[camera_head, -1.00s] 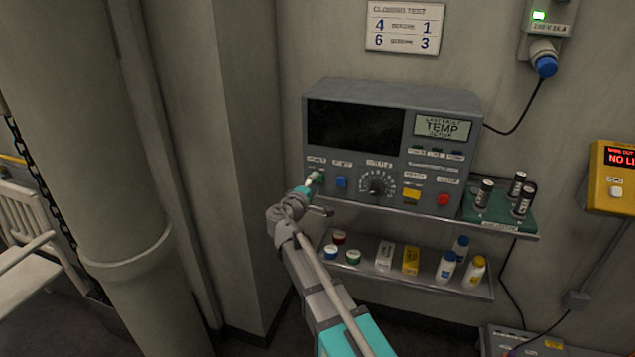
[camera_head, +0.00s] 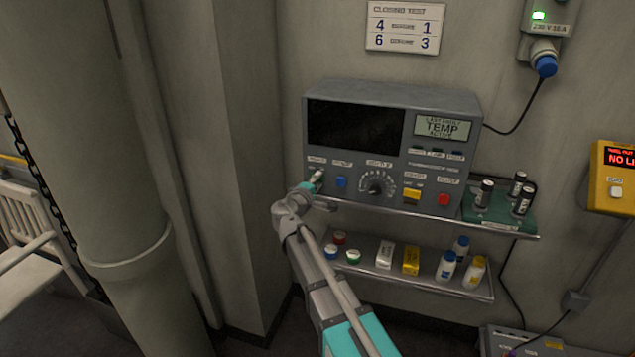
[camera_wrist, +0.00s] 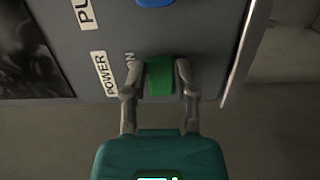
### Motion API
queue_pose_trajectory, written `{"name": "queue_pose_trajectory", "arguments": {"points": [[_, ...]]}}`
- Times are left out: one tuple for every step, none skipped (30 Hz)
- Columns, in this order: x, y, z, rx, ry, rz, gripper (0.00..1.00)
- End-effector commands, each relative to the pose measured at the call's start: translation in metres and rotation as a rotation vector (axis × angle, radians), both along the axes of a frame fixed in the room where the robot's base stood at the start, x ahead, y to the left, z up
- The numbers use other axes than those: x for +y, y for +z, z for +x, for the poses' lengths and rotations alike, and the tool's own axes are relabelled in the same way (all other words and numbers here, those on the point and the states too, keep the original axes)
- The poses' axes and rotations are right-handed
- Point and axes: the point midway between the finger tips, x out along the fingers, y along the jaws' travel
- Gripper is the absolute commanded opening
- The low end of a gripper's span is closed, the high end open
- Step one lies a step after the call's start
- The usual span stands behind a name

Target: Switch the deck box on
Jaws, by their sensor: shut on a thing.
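The deck box (camera_head: 392,101) is a grey instrument on the upper wall shelf. Its large left screen is dark, and its small right display reads TEMP. The green power switch (camera_wrist: 159,77) is at the box's lower left, beside labels reading POWER and ON in the wrist view. My gripper (camera_wrist: 156,85) has one finger on each side of the green switch and is shut on it. In the head view my gripper (camera_head: 315,181) is at the lower left corner of the panel and mostly hides the switch.
A blue button (camera_head: 341,182), a dial (camera_head: 376,186), a yellow switch (camera_head: 411,196) and a red button (camera_head: 443,199) sit right of my gripper. A green rack (camera_head: 492,214) with black cylinders stands beside the box. A lower shelf (camera_head: 455,287) holds bottles and small boxes.

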Motion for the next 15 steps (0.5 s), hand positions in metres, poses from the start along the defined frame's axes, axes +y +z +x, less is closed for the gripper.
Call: {"name": "queue_pose_trajectory", "arguments": {"points": [[0.0, -0.0001, 0.0, 0.0, 0.0, 0.001, 0.0], [0.0, -0.0001, 0.0, 0.0, 0.0, 0.001, 0.0], [0.0, -0.0001, 0.0, 0.0, 0.0, 0.001, 0.0], [-0.0001, -0.0001, 0.0, 0.0, 0.0, 0.001, 0.0], [-0.0002, -0.0002, -0.0001, 0.0, 0.002, 0.001, 0.0], [-0.0004, -0.0002, -0.0002, 0.001, 0.005, 0.001, 0.0], [-0.0007, -0.0002, -0.0002, 0.001, 0.009, 0.001, 0.0], [-0.0011, -0.0002, -0.0003, 0.001, 0.014, 0.001, 0.0], [-0.0017, -0.0002, -0.0004, 0.001, 0.024, 0.001, 0.0], [-0.002, -0.0002, -0.0005, 0.001, 0.034, 0.001, 0.0], [-0.0025, -0.0002, -0.0006, 0.001, 0.044, 0.001, 0.0], [-0.0029, -0.0002, -0.0007, 0.001, 0.061, 0.001, 0.0], [-0.0033, -0.0002, -0.0008, 0.001, 0.074, 0.001, 0.0], [-0.0036, -0.0002, -0.0007, 0.001, 0.089, 0.001, 0.0], [-0.0043, -0.0002, -0.0006, 0.001, 0.109, 0.001, 0.0]]}}
